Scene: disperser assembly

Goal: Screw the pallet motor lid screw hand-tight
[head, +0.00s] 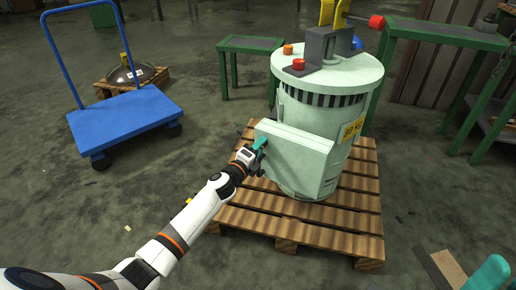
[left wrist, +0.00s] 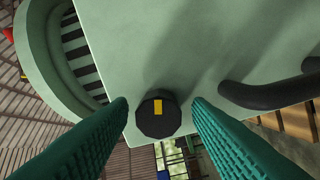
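The pallet motor (head: 310,110) is a pale green cylinder standing upright, with a flat box-shaped lid (head: 300,160) on its front side. The lid screw (left wrist: 158,116) is a dark faceted knob with a yellow mark, at the lid's edge in the left wrist view. My left gripper (head: 259,145) is at the lid's upper left edge. In the left wrist view its two teal fingers stand on either side of the screw, with a gap on both sides. The screw is hard to make out in the head view. A teal tip (head: 488,274) at the bottom right looks like my right gripper, mostly cut off.
The motor stands on a wooden pallet (head: 245,220). A blue cart (head: 125,118) is at the left, and green benches (head: 250,44) stand behind. A black curved handle (left wrist: 270,94) is on the lid, right of the screw in the left wrist view.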

